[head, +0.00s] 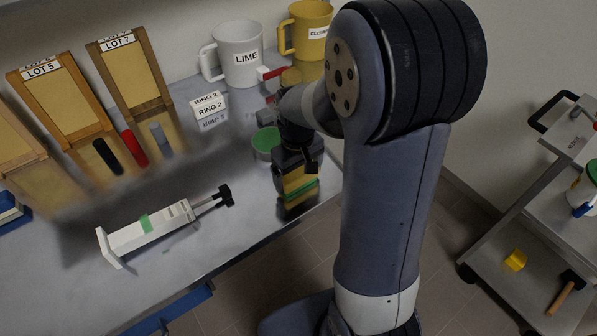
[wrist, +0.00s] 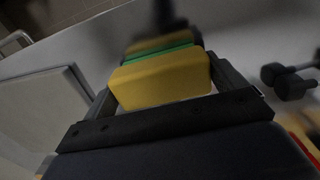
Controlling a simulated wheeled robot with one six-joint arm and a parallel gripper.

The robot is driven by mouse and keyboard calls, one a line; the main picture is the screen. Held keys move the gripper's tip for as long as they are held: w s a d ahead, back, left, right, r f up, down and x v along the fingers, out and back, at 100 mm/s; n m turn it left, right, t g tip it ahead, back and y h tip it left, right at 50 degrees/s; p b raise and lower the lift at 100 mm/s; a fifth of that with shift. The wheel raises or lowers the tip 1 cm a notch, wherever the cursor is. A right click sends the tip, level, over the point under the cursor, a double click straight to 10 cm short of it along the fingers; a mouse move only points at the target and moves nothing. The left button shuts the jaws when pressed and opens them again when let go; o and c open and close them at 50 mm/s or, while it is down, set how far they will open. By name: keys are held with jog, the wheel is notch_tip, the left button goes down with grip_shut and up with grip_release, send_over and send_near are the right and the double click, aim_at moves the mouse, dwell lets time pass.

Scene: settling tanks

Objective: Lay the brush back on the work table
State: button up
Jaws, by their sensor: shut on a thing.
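The brush, a yellow block with a green strip along its lower side, is in my gripper (head: 297,166) near the front edge of the work table (head: 232,232). The wrist view shows the brush's yellow body (wrist: 162,80) between the two dark fingers of my gripper (wrist: 163,90). The fingers are shut on its sides. The green strip faces the shiny table top, and a blurred yellowish reflection shows just beyond it. The brush is low over the table; I cannot tell whether it touches. My arm partly hides the table's right end.
A green-topped round container (head: 265,142) stands close left of my gripper. A large white syringe (head: 150,230) lies farther left. Behind are ring cards (head: 209,106), a LIME mug (head: 240,58) and a yellow mug (head: 305,30). A cart (head: 500,240) stands right. Table room lies between syringe and gripper.

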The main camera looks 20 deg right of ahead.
aim_at(298, 172)
jog(key=o, duration=0.7)
jog(key=shift+f, duration=0.1)
notch_tip(298, 172, up, 12)
jog(key=shift+a+r+p, duration=0.1)
jog(key=shift+r+p, duration=0.05)
jog(key=shift+p, duration=0.15)
